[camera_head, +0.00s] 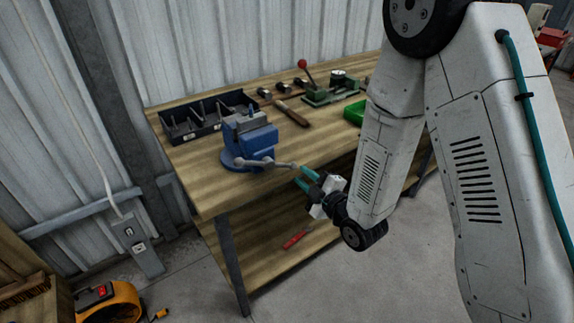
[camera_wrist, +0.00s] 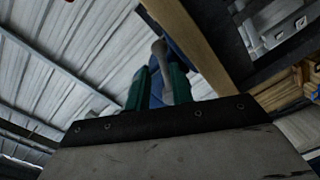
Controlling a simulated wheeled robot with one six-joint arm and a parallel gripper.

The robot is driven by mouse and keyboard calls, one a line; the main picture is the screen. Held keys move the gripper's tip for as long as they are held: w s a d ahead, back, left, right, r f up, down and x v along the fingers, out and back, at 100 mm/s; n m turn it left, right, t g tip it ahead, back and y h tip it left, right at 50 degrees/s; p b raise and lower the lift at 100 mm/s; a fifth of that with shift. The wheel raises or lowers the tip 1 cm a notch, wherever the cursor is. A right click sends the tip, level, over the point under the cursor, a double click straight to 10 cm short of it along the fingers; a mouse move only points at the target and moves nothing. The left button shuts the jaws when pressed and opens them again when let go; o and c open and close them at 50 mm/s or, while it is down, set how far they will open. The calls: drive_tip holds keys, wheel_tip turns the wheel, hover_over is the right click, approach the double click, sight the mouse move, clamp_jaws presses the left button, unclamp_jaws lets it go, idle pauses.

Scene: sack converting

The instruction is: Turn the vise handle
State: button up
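The blue bench vise (camera_head: 250,138) stands on the front left of the wooden workbench. Its grey handle (camera_head: 272,164) sticks out to the right from the vise front, with a rounded end close to my fingertips. My gripper (camera_head: 302,176) is at the bench's front edge, its two teal fingers apart. In the wrist view, the grey handle (camera_wrist: 158,48) lies in line with the gap between the fingers (camera_wrist: 158,82), with part of the blue vise (camera_wrist: 177,62) behind. Whether a finger touches the handle cannot be told.
A black divided tray (camera_head: 208,117) is behind the vise. A hammer (camera_head: 292,112), a green press with a red-knobbed lever (camera_head: 320,93) and a green bin (camera_head: 355,112) are to the right. A red tool (camera_head: 296,238) lies on the lower shelf.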

sight(290, 167)
drive_tip(key=shift+a+f, duration=0.15)
drive_tip(key=shift+a, duration=0.2)
drive_tip(key=x, duration=0.7)
drive_tip(key=shift+a, duration=0.1)
drive_tip(key=shift+c, duration=0.3)
clamp_jaws()
